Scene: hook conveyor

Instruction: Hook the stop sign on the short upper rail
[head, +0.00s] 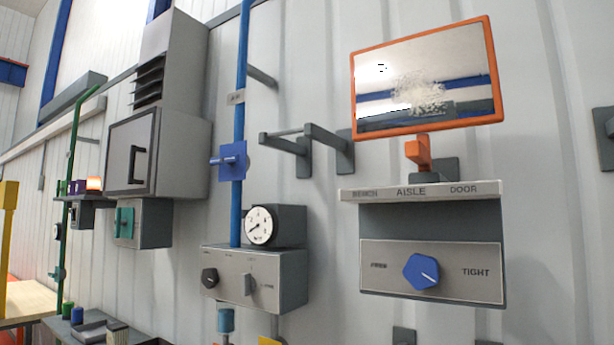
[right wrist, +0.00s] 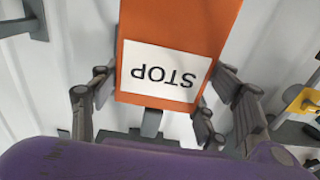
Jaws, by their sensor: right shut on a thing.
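The stop sign (right wrist: 178,28) is an orange piece with a white label reading STOP, upside down in the right wrist view. My right gripper (right wrist: 164,88) is shut on it, with dark grey fingers on both sides of the label. The sign's upper part runs out of the frame, and no hook on it shows. Neither gripper nor the sign shows in the head view.
An orange-framed mirror (head: 428,78) stands above a control box (head: 432,272) with a blue knob. A blue vertical pipe (head: 240,120) with a blue valve runs left of the rail. A gauge (head: 261,224) sits below it. A grey cabinet (head: 185,150) is further left.

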